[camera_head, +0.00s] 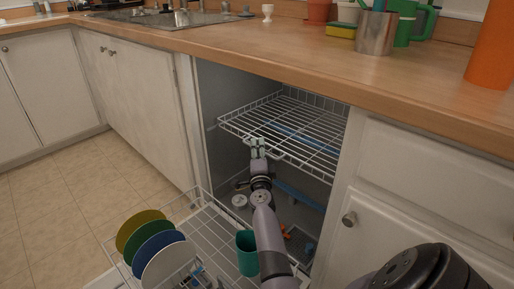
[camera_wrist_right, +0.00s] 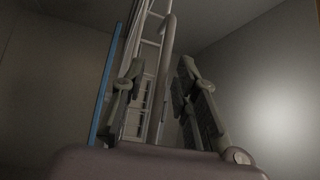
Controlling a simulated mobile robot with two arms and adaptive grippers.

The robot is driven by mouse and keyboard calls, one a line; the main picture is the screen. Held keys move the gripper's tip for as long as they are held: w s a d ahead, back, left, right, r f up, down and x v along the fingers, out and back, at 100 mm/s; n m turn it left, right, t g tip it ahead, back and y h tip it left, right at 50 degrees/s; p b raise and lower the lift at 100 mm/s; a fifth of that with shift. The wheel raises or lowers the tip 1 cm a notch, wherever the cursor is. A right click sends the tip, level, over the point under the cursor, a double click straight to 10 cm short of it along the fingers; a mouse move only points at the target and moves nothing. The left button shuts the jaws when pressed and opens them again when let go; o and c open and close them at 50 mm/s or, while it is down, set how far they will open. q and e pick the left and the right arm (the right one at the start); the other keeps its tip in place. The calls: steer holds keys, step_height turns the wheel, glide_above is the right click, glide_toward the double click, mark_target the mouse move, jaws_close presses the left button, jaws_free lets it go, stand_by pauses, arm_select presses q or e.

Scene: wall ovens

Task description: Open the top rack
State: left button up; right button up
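The top rack (camera_head: 290,128) is a white wire rack inside the dishwasher, above the pulled-out bottom rack. A long blue item lies on it. My right gripper (camera_head: 257,147) is at the top rack's front edge. In the right wrist view, my right gripper (camera_wrist_right: 165,100) has its two fingers apart. A white rack bar (camera_wrist_right: 166,70) runs between them in the picture, and I see no finger closed on it. Whether the fingers touch the bar is unclear. My left gripper is not in view.
The bottom rack (camera_head: 215,225) is pulled out, with several plates (camera_head: 152,247) and a teal cup (camera_head: 247,253) beside my right arm. The wooden counter (camera_head: 235,43) overhangs the cavity. A cabinet door (camera_head: 385,235) stands to the right. Tiled floor (camera_head: 75,185) is clear at left.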

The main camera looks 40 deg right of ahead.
steer(key=shift+c, duration=0.5)
jaws_close()
stand_by(0.3)
